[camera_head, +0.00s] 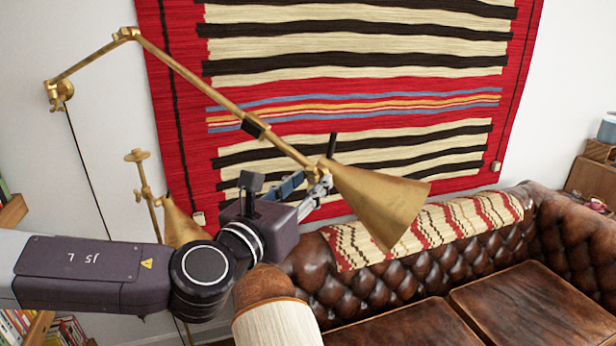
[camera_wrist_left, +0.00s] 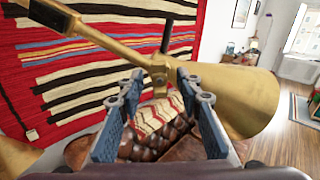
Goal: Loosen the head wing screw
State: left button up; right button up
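A brass wall lamp has a long jointed arm (camera_head: 205,85) and a cone-shaped shade (camera_head: 380,200). The shade also fills the right of the left wrist view (camera_wrist_left: 235,90). The brass head joint (camera_wrist_left: 159,66) sits where the arm meets the shade, with a small brass piece, seemingly the wing screw (camera_wrist_left: 160,82), below it. My left gripper (camera_head: 321,183) is at this joint. In the left wrist view its blue-padded fingers (camera_wrist_left: 161,85) stand apart, one on each side of the screw. I cannot tell whether they touch it. My right gripper is not in view.
A second brass lamp (camera_head: 182,225) stands lower left, behind my arm. A striped rug (camera_head: 350,100) hangs on the wall behind. A brown leather sofa (camera_head: 400,320) with a knitted throw (camera_head: 425,232) lies below. A dark rod (camera_wrist_left: 168,33) rises from the lamp head.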

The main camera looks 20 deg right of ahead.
pick_arm(q)
jog(key=shift+w, duration=0.1)
grip_shut()
dwell(0.4)
jog(key=shift+f+n+b, duration=0.15)
jog(key=shift+n+b, duration=0.9)
jog(key=shift+n, duration=0.25)
jog(key=n+b, duration=0.1)
jog(key=n, duration=0.2)
jog(key=shift+b, duration=0.4)
jog(key=n+b, duration=0.1)
jog(key=n, duration=0.5)
jog(key=shift+b, duration=0.3)
jog(key=n+b, duration=0.1)
jog(key=n, duration=0.5)
jog(key=shift+r, duration=0.2)
